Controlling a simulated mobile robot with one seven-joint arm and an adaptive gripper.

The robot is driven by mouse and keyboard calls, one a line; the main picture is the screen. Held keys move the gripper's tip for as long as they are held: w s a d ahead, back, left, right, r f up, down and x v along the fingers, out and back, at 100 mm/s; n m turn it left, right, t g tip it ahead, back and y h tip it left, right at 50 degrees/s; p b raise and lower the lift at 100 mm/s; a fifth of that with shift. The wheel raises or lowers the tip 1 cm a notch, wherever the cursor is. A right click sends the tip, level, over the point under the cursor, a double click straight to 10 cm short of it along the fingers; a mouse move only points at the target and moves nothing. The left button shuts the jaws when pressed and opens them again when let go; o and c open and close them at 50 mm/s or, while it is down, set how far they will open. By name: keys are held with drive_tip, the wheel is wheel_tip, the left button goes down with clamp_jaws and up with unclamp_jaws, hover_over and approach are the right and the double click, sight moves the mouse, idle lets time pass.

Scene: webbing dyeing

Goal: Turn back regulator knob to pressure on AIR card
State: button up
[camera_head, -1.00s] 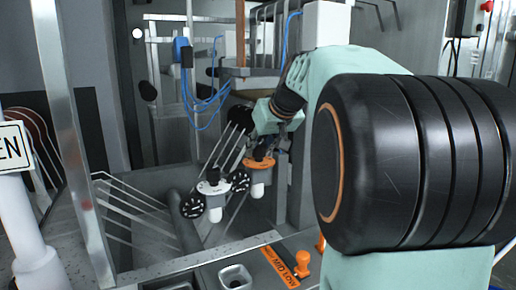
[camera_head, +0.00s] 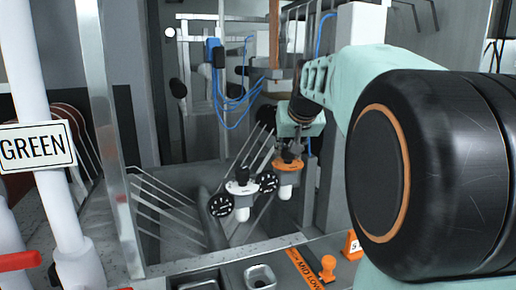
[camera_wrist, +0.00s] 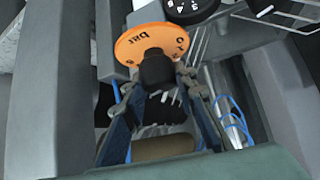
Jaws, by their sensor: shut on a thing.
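The regulator with the orange dial plate (camera_head: 288,164) stands in the middle of the head view, with a pale cup below it. In the wrist view its orange plate (camera_wrist: 150,43) shows "bar" and part of a scale. Its black knob (camera_wrist: 157,70) stands up from the plate. My gripper (camera_head: 288,150) is at this knob from above; in the wrist view my gripper (camera_wrist: 157,82) has a finger on each side, shut on it. The knob's pointer and set value cannot be read. No card with AIR on it can be made out.
A white regulator (camera_head: 241,187) with a black knob and a black gauge (camera_head: 221,204) stands just left. An orange MID LOW strip (camera_head: 305,268) and an orange-handled item (camera_head: 328,268) lie in front. A GREEN sign (camera_head: 35,146) hangs on a white post at left. Blue hoses hang behind.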

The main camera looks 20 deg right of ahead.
drive_tip(key=o, duration=1.2)
drive_tip(key=shift+c, duration=0.2)
drive_tip(key=shift+r, duration=0.1)
wheel_tip(320, 180, up, 10)
drive_tip(key=shift+f, duration=0.1)
